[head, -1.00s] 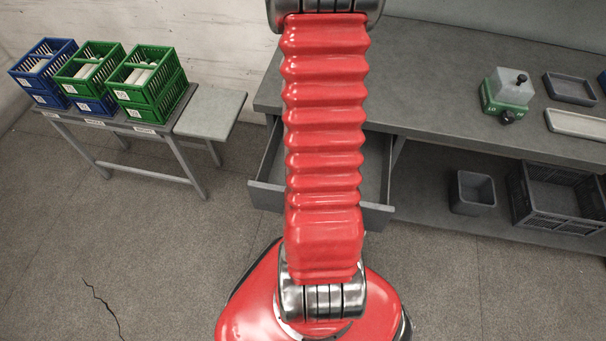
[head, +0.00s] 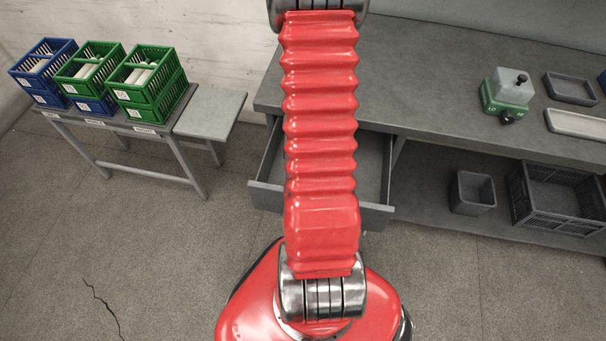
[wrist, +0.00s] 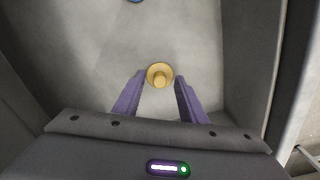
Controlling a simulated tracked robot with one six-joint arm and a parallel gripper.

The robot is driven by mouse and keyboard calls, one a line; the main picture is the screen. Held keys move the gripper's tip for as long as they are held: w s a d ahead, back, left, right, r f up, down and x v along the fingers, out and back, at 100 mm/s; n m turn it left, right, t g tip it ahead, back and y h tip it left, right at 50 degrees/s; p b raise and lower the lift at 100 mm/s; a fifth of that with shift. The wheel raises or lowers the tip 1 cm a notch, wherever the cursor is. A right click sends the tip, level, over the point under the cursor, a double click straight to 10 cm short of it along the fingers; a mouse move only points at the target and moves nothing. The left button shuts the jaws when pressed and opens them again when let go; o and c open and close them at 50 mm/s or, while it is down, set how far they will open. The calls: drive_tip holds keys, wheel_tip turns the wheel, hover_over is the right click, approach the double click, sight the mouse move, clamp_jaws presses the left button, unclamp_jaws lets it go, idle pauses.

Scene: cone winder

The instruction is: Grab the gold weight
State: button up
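The gold weight (wrist: 159,76) stands on the grey floor of an open drawer in the wrist view. It looks like a small round brass piece with a knob on top. My gripper (wrist: 160,84) is open, its two purple fingers pointing into the drawer. The weight shows between and slightly beyond the fingertips, with a gap on each side. I cannot tell how far below the fingertips it is. In the head view the open drawer (head: 376,214) shows under the bench, partly hidden by my arm. The weight and gripper are not visible there.
A blue object (wrist: 136,1) is cut off at the wrist view's top edge. The bench (head: 440,105) carries a green-and-grey device (head: 508,92). A grey bin (head: 473,192) and dark crate (head: 560,200) sit below it.

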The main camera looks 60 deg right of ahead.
drive_tip(key=shift+c, duration=0.3)
clamp_jaws()
drive_tip(key=shift+r, duration=0.1)
wheel_tip(320, 180, up, 10)
idle(0.9)
